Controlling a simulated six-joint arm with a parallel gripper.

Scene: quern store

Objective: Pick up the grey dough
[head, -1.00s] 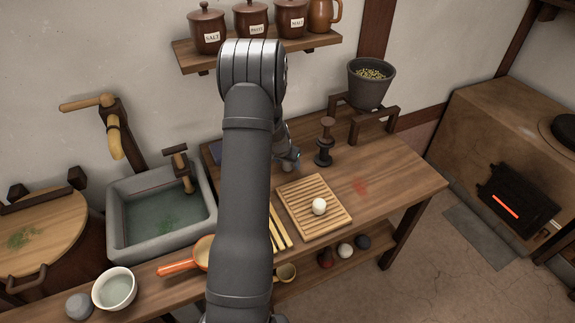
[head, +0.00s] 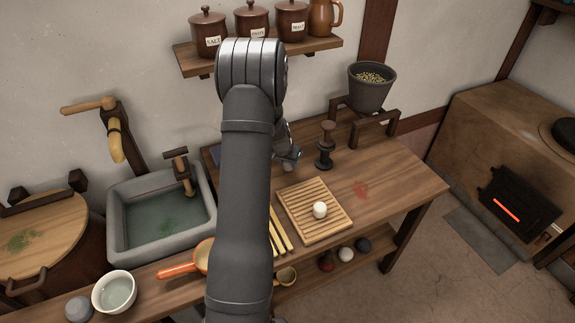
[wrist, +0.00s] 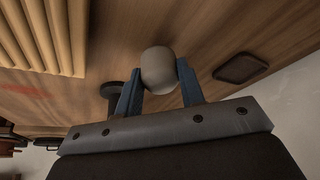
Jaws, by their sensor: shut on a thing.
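The grey dough (wrist: 159,70) is a smooth, pale grey rounded lump in the wrist view. My gripper (wrist: 158,68) has its two blue fingers on either side of it and is shut on it. The dough sticks out past the fingertips, with the wooden worktop behind it.
A slatted board (head: 300,222) holds a white lump (head: 320,210). A dark stamp (head: 325,145) stands behind it, near my wrist; a grey pot (head: 371,90) is on a stand. A stone sink (head: 125,238) lies left. The worktop's right end (head: 405,185) is clear.

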